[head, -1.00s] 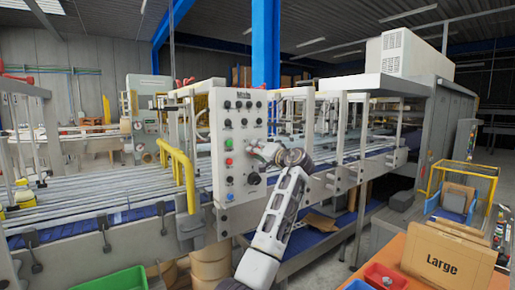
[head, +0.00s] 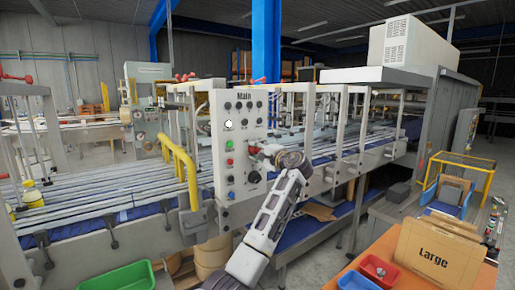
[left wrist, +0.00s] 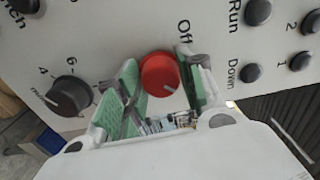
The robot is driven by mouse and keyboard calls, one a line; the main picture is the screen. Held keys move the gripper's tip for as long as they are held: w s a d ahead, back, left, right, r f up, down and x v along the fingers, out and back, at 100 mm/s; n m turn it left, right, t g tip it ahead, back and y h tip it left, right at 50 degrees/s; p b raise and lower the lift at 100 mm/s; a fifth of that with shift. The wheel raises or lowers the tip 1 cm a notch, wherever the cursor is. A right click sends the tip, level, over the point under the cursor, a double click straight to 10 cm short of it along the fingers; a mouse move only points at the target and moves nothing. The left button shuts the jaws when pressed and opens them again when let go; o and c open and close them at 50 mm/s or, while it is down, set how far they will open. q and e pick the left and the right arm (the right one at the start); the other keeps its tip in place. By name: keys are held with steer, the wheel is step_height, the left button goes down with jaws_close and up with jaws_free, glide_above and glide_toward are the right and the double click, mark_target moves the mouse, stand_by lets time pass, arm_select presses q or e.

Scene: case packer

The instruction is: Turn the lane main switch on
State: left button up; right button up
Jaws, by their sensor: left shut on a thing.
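The white control panel (head: 240,125) marked "Main" stands upright at the front of the lane, with rows of dark knobs and buttons. My left gripper (head: 256,149) is at its right side. In the left wrist view a round red knob (left wrist: 160,72) sits between the two green-padded fingers of my left gripper (left wrist: 160,90), which are shut on it. The word "Off" (left wrist: 185,31) is printed beside the knob. A pale mark shows on the knob's lower right. My right gripper is not in view.
Below the gripper on the panel is a large dark knob (head: 254,177); a red button (head: 230,162) is to its left. A yellow rail (head: 183,172) stands left of the panel. A green bin (head: 117,277) and an orange table (head: 370,255) are in front.

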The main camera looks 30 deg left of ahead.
arm_select(q)
steer(key=shift+m, duration=0.3)
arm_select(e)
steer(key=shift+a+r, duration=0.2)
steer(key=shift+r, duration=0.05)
arm_select(q)
steer(key=shift+f, duration=0.1)
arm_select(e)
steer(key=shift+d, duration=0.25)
arm_select(q)
steer(key=o, duration=1)
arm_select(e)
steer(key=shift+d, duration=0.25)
arm_select(q)
steer(key=shift+d, duration=0.1)
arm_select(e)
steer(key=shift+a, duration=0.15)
arm_select(q)
steer(key=shift+d, duration=0.1)
steer(key=shift+s+d, duration=0.1)
steer(key=shift+d, duration=0.1)
steer(key=v, duration=1.1)
steer(key=shift+d, duration=0.15)
